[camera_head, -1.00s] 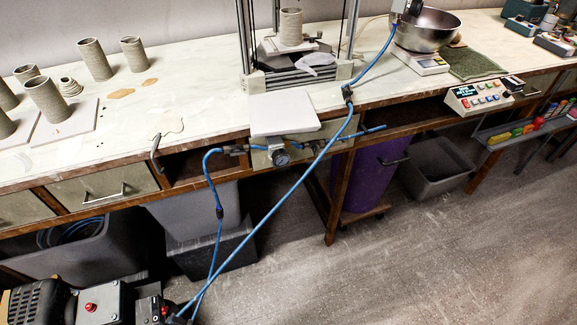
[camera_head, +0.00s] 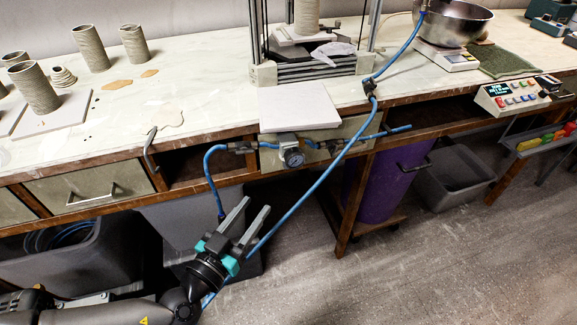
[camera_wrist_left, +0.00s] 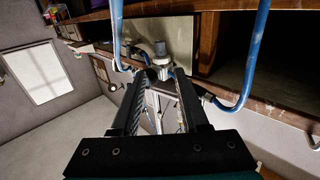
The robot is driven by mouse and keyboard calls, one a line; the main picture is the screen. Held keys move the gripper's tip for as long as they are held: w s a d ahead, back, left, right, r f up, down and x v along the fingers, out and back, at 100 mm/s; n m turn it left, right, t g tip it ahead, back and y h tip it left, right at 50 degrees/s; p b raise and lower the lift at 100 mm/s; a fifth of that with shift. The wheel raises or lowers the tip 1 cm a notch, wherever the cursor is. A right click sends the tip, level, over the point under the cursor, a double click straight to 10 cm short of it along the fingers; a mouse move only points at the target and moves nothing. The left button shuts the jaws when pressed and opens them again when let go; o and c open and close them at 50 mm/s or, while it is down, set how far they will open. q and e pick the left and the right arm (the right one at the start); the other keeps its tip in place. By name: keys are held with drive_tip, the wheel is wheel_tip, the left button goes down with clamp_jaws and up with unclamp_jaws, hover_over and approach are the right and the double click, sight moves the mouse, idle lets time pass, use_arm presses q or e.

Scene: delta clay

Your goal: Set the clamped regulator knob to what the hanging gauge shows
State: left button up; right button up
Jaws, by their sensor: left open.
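The round dial gauge (camera_head: 293,157) has a dark rim and pale face and sits at the bench's front edge, in the blue air line. The regulator fittings (camera_head: 285,141) are beside it, partly under a pale board; the knob cannot be told apart in the head view. In the left wrist view a grey cylindrical part (camera_wrist_left: 160,47), perhaps the knob, shows beyond the fingertips. My left gripper (camera_head: 258,203) is open and empty, below and left of the gauge, fingers pointing up toward the bench. Its fingers also show in the wrist view (camera_wrist_left: 162,76). The dial reading is too small to read.
A blue hose (camera_head: 320,182) runs diagonally close to my left gripper. A pale square board (camera_head: 300,106) lies above the gauge. A bent metal hook (camera_head: 149,150) is at the bench edge. A purple bin (camera_head: 385,185) stands below right. Open floor is at the lower right.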

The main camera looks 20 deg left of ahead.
sight(285, 166)
use_arm(q)
drive_tip(key=shift+w+d+p, duration=0.15)
drive_tip(key=shift+w+d, duration=0.3)
drive_tip(key=shift+w, duration=1.9)
drive_tip(key=shift+w+d+p, duration=0.1)
drive_tip(key=shift+w+d, duration=0.35)
drive_tip(key=shift+w, duration=1.9)
drive_tip(key=shift+w+d+p, duration=0.15)
drive_tip(key=shift+w+d, duration=0.3)
drive_tip(key=shift+w, duration=1.9)
use_arm(e)
drive_tip(key=shift+s+d, duration=0.4)
drive_tip(key=shift+s, duration=0.3)
use_arm(q)
clamp_jaws()
